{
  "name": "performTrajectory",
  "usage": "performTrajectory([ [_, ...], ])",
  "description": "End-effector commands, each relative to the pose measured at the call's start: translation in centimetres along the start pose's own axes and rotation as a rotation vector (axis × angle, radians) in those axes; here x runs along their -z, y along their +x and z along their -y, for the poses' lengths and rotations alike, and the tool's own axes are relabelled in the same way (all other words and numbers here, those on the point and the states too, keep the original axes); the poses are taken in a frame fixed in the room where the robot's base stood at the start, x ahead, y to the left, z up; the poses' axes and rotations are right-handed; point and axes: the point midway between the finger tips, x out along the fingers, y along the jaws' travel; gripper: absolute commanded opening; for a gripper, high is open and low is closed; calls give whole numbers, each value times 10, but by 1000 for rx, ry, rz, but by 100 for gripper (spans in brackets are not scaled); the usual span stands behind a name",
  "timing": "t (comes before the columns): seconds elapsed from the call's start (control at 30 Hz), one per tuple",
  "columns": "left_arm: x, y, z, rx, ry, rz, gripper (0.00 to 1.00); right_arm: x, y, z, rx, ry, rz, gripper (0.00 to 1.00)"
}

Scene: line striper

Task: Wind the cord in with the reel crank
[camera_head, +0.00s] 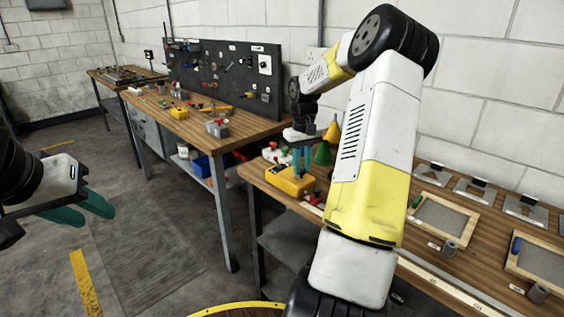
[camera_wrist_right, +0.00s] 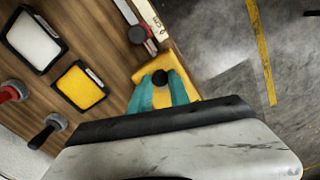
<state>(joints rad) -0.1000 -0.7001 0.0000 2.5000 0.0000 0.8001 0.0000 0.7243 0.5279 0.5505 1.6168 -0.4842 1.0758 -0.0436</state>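The yellow reel box (camera_head: 291,182) sits near the left end of the right-hand bench, and its top also shows in the right wrist view (camera_wrist_right: 157,63). A small dark crank knob (camera_wrist_right: 160,78) stands up over the box. My right gripper (camera_head: 302,168) points down at the box, and its teal fingertips (camera_wrist_right: 160,82) lie on both sides of the knob, close against it. The cord and most of the crank are hidden or too small to make out. My left gripper (camera_head: 97,215) hangs over the floor at the left, with its teal fingers apart and empty.
Framed grey trays (camera_head: 444,219) lie on the bench at the right. Green and yellow cones (camera_head: 322,154) stand behind the box. A second bench (camera_head: 200,130) with a dark pegboard (camera_head: 225,75) is further back.

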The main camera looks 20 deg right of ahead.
Motion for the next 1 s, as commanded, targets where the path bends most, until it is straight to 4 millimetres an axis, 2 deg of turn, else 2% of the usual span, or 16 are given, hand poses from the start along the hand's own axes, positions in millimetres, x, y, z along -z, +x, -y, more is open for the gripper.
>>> performTrajectory([
  [0.03,0,0,0,0,0,0,36,0,0,0,0,0,0,10],
  [0.1,0,0,0,0,0,0,36,0,0,0,0,0,0,0],
  [0.27,0,0,0,0,0,0,36,0,0,0,-1,-9,0,0],
  [0.53,0,0,0,0,0,0,36,1,-1,-4,-2,-134,-3,0],
  [0.8,0,0,0,0,0,0,36,1,-1,-4,-1,-142,-3,0],
  [0.83,0,0,0,0,0,0,36,1,-1,-4,-1,-142,-3,25],
  [0.93,0,0,0,0,0,0,36,1,-1,-4,-1,-142,-2,44],
  [1.0,0,0,0,0,0,0,36,1,0,-4,-1,-142,-2,45],
])
